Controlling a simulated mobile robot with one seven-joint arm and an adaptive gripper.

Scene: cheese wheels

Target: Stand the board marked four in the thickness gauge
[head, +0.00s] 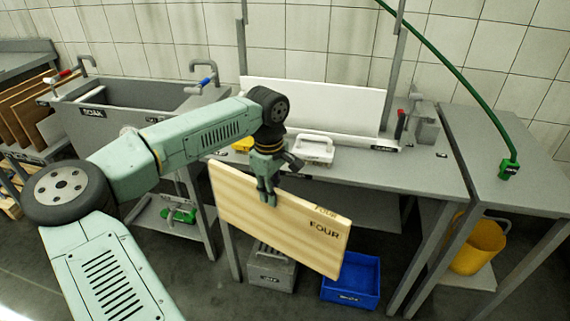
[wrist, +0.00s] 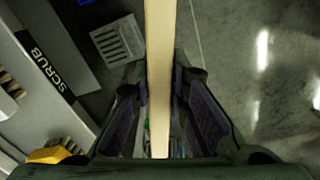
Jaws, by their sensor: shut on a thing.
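The board marked four (head: 280,222) is a pale wooden slab with FOUR printed near its right end and on its top edge. My gripper (head: 268,198) is shut on its upper edge, left of the middle, and holds it in the air in front of the grey bench, tilted down to the right. In the wrist view the board (wrist: 160,70) shows edge-on as a pale strip between the two dark fingers (wrist: 160,125). I cannot make out which thing is the thickness gauge.
A grey bench (head: 420,175) carries a white handled block (head: 314,150) before a white panel (head: 320,105). A sink marked SOAK (head: 130,100) is at left, with brown boards (head: 22,110) racked beyond. A blue crate (head: 352,280) and grey crate (head: 270,270) stand below; a yellow bucket (head: 478,246) is at right.

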